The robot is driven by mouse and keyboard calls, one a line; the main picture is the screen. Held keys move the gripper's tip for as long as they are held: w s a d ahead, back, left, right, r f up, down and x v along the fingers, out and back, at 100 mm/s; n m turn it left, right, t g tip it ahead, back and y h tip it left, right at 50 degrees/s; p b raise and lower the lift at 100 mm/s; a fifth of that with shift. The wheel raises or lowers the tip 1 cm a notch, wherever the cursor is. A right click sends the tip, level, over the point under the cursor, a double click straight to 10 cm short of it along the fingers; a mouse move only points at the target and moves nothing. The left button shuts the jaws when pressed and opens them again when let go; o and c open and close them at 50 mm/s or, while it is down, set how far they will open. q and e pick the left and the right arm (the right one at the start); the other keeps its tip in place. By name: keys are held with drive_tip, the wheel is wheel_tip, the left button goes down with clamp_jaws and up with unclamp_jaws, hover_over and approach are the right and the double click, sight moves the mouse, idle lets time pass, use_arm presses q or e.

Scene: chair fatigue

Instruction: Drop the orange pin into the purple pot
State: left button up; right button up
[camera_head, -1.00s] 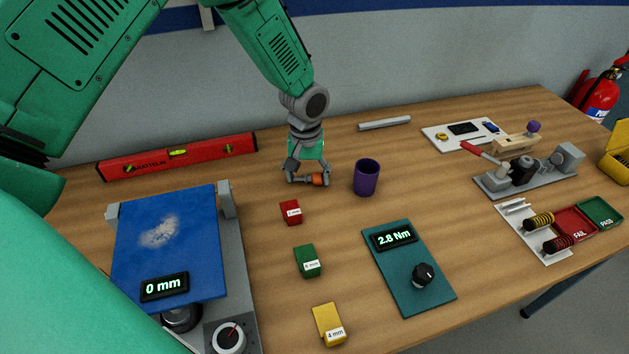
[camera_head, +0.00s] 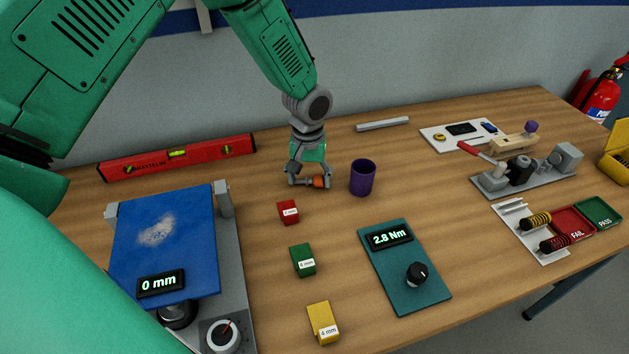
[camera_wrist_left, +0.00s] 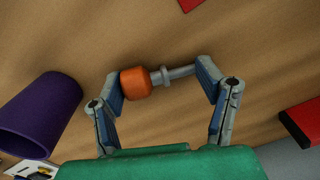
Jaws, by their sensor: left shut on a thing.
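The orange pin (camera_head: 318,182) has an orange knob and a grey shaft. My left gripper (camera_head: 309,181) is shut on it, with one finger at the knob and the other at the shaft end. In the left wrist view the pin (camera_wrist_left: 136,84) lies crosswise between the fingertips of the gripper (camera_wrist_left: 160,78). The purple pot (camera_head: 362,180) stands upright on the table, just right of the gripper and apart from it. The pot (camera_wrist_left: 38,118) also shows at the left of the wrist view. How high the pin is above the table is hard to tell. My right gripper is not seen.
A red block (camera_head: 288,211), a green block (camera_head: 303,260) and a yellow block (camera_head: 322,320) stand in front. A teal torque panel (camera_head: 404,275) is to their right. A red level (camera_head: 178,157) lies behind left, a grey bar (camera_head: 382,124) behind right.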

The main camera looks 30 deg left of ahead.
sight(306, 180)
use_arm(q)
drive_tip(key=shift+s+f, duration=0.1)
drive_tip(key=shift+s, duration=0.1)
drive_tip(key=shift+c, duration=0.7)
drive_tip(key=r, duration=0.5)
drive_tip(key=a+r, duration=0.1)
drive_tip(key=r, duration=0.2)
drive_tip(key=shift+w+r+b, duration=0.2)
drive_tip(key=shift+r+b, duration=0.1)
clamp_jaws()
drive_tip(key=shift+d+r, duration=0.25)
drive_tip(key=shift+r, duration=0.3)
drive_tip(key=shift+d, duration=0.2)
drive_tip(key=shift+w+r, duration=0.1)
drive_tip(key=shift+r, duration=0.05)
